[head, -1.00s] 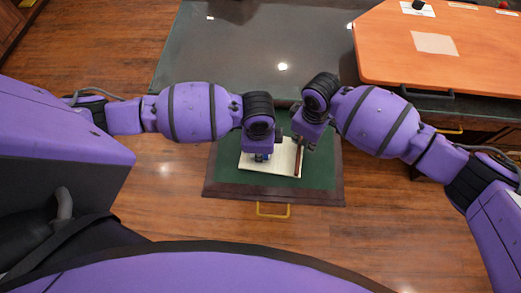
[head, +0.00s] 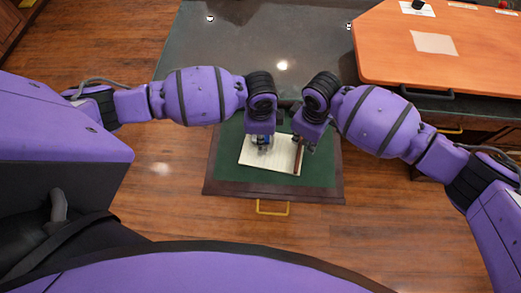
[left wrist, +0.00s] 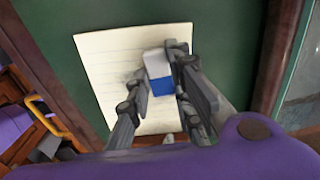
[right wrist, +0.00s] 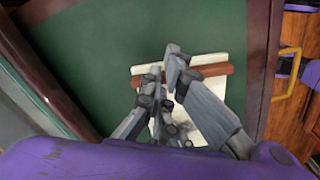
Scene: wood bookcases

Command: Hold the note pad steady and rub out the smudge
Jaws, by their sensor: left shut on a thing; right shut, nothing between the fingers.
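The note pad (head: 265,161) lies on green lining, with white lined paper and a brown strip (head: 298,157) along its right edge. My left gripper (head: 262,145) is over the pad's far part. In the left wrist view it is shut on a white and blue eraser (left wrist: 160,86), close over the paper; whether they touch is unclear. My right gripper (right wrist: 164,63) is shut and empty, its fingertips at the brown strip; contact with it cannot be made out. I cannot make out the smudge clearly; a faint grey area shows beside the eraser in the left wrist view.
The pad is inside an open drawer (head: 230,193) with a dark wood rim and a brass handle (head: 272,208). A dark glossy top (head: 225,60) is behind it. An orange wood surface (head: 390,50) with papers is at the upper right. Bare green lining surrounds the pad.

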